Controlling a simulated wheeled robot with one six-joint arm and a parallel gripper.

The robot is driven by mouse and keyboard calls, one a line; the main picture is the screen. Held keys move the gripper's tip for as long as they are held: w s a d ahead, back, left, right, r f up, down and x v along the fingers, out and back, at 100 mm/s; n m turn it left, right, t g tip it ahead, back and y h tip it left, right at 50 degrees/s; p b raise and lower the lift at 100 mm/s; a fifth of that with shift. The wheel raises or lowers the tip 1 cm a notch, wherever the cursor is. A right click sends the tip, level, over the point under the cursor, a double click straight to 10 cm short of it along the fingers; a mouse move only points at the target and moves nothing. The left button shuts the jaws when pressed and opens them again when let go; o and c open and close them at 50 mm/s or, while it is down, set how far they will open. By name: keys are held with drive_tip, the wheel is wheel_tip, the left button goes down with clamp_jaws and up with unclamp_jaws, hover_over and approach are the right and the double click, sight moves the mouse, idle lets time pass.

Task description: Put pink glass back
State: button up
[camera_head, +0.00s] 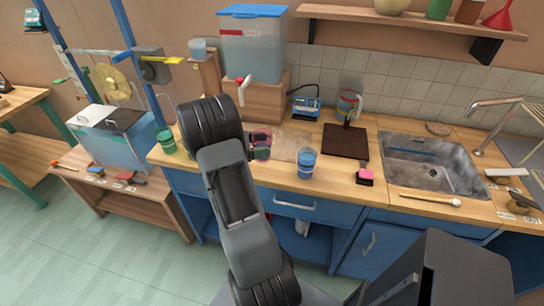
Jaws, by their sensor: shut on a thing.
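A pink-rimmed glass (262,138) with something dark green showing in its lower part is at the counter's front, just right of my arm. My gripper (251,147) is mostly hidden behind my own arm; only a small part shows at the glass's left side. It is shut on the pink glass. I cannot tell whether the glass touches the counter. A blue glass (306,163) stands upright on the counter a little to the right.
A water tank (252,45) with a tap stands on a wooden box behind. A green jar (166,142) is at the left counter end. A dark board (345,141), a pink-topped block (365,176) and the sink (432,165) lie right. A shelf (420,22) hangs above.

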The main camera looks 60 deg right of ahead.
drive_tip(key=shift+s+d+f+p, duration=0.1)
drive_tip(key=shift+s+d+f, duration=0.3)
drive_tip(key=shift+f, duration=0.9)
drive_tip(key=shift+s+d+f+p, duration=0.15)
drive_tip(key=shift+d+f, duration=0.6)
drive_tip(key=shift+f, duration=0.55)
drive_tip(key=shift+s+d+f+p, duration=0.15)
drive_tip(key=shift+d+f, duration=0.4)
drive_tip(key=shift+f, duration=0.75)
drive_tip(key=shift+f, duration=0.15)
drive_tip(key=o, duration=1.2)
